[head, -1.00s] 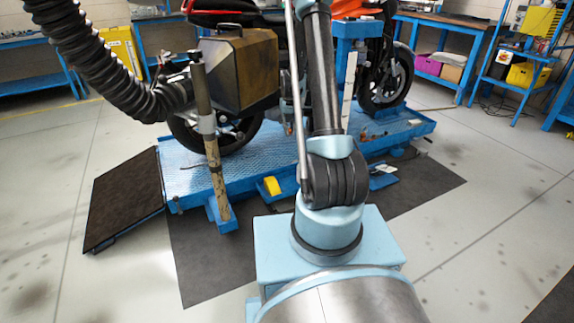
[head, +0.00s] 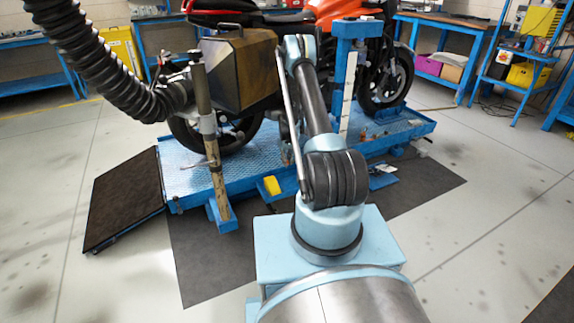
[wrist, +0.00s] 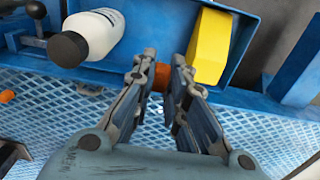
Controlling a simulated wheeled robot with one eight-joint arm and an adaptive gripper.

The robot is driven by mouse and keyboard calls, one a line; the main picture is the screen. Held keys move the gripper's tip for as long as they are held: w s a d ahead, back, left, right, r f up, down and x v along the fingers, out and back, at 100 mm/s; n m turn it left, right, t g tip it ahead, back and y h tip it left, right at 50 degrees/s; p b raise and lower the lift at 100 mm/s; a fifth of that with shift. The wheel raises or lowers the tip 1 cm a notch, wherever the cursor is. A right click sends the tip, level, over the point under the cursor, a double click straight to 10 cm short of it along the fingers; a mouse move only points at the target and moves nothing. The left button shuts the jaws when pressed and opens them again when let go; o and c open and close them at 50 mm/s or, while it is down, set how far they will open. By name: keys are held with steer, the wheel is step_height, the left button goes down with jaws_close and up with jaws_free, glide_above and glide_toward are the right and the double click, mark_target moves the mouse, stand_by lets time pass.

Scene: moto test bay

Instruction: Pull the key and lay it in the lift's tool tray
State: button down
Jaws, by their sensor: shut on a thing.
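My gripper (wrist: 164,62) is shut on a small orange-brown piece, the key (wrist: 162,77), in the wrist view. Only a little of the key shows between the fingers; the rest is hidden. The fingertips are over the near edge of the blue tool tray (wrist: 150,82), between a bottle and a yellow block. I cannot tell how high the key is above the tray. In the head view the tray's yellow block (head: 272,186) shows at the lift's near edge, and my gripper is hidden behind my arm.
A white bottle with a dark cap (wrist: 100,35) and the yellow block (wrist: 210,46) lie in the tray. The motorcycle (head: 375,70) stands on the blue lift (head: 190,180). A post (head: 208,130) and a thick hose (head: 95,60) are at left; a blue column (head: 345,85) is at right.

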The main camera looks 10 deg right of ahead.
steer(key=shift+f, duration=4.85)
steer(key=c, duration=1.5)
jaws_free()
step_height(320, 180, up, 12)
steer(key=shift+f, duration=0.1)
